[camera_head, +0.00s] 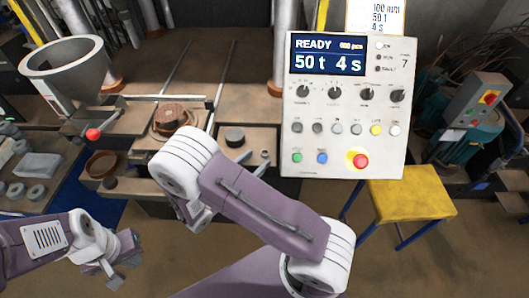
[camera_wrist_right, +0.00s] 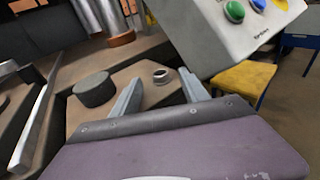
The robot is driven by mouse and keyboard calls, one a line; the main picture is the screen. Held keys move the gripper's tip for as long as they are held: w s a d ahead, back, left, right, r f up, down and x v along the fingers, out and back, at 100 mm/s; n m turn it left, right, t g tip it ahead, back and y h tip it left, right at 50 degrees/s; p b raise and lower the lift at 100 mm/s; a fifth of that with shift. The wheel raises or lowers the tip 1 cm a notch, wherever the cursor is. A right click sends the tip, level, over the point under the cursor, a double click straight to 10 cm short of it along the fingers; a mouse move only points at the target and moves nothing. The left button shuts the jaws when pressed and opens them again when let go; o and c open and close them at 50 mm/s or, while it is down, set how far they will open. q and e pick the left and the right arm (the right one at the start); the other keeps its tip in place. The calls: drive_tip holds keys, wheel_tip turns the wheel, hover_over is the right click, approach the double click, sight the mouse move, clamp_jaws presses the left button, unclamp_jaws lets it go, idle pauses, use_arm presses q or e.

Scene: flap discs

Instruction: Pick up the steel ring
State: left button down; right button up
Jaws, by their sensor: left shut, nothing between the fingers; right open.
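The steel ring (camera_wrist_right: 161,75) is a small grey ring lying on the brown bench top. It shows in the right wrist view between and beyond my right fingertips (camera_wrist_right: 160,90), which are open and apart from it. In the head view the ring (camera_head: 265,153) is small, just beyond my right arm. There my right gripper (camera_head: 254,160) is mostly hidden behind my own arm, with only grey fingertips showing. My left gripper (camera_head: 123,268) is shut and empty at the lower left, far from the ring.
A dark round disc (camera_wrist_right: 95,88) sits left of the ring. The control panel (camera_head: 344,105) stands close on the right and overhangs the bench in the wrist view. A press station with a copper-brown round part (camera_head: 170,115) is further left. A yellow stool (camera_head: 410,200) stands right.

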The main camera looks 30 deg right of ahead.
sight(263, 154)
drive_tip(key=x, duration=0.4)
drive_tip(key=shift+p, duration=0.3)
drive_tip(key=shift+a, duration=0.2)
drive_tip(key=c, duration=0.9)
drive_tip(key=shift+d, duration=0.1)
clamp_jaws()
